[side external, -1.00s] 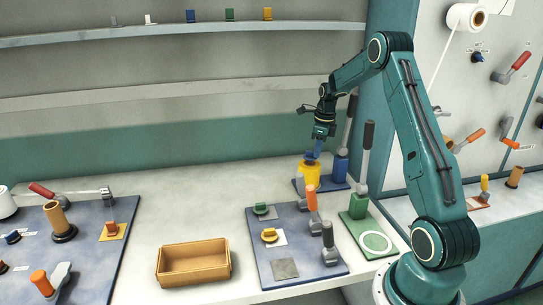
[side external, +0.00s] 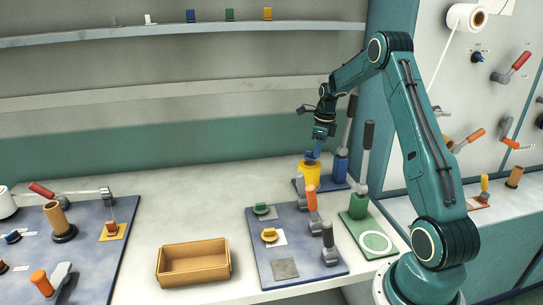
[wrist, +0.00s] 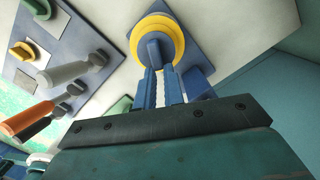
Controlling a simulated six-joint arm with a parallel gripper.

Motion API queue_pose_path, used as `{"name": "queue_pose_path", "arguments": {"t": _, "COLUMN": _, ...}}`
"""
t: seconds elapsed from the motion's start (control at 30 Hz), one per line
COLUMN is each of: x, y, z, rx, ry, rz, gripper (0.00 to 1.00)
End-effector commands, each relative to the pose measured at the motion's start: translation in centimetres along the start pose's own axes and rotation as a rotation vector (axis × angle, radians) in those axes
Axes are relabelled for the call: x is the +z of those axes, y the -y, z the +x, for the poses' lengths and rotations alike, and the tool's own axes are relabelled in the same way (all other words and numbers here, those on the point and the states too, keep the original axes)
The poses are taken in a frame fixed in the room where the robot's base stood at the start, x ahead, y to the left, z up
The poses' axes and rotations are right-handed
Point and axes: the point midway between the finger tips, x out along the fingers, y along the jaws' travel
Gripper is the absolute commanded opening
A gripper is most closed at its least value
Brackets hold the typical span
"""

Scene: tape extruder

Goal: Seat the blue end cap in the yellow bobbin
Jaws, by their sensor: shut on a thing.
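The yellow bobbin (side external: 310,174) stands upright on a blue plate at the back right of the bench. In the wrist view, its yellow rim (wrist: 136,40) rings the round blue end cap (wrist: 171,40). The cap also shows as a small blue patch at the bobbin's top (side external: 309,156). My gripper (wrist: 157,72) is shut on the cap's raised tab, with its blue fingers pointing down. In the side view, my gripper (side external: 316,152) is right above the bobbin. The cap lies at the bobbin's mouth; I cannot tell how deep it sits.
A blue clamp with a tall dark lever (side external: 341,165) stands close right of the bobbin. An orange-handled lever (side external: 312,199) stands in front. A green clamp (side external: 358,206) is further right.

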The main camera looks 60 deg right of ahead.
Motion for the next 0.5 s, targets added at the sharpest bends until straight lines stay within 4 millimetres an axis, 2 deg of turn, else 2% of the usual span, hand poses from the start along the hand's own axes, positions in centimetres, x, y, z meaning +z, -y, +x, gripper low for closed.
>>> {"name": "queue_pose_path", "arguments": {"t": 0.5, "x": -0.09, "y": 0.00, "z": 0.89, "rx": 0.001, "ry": 0.000, "rz": 0.000, "gripper": 0.00}}
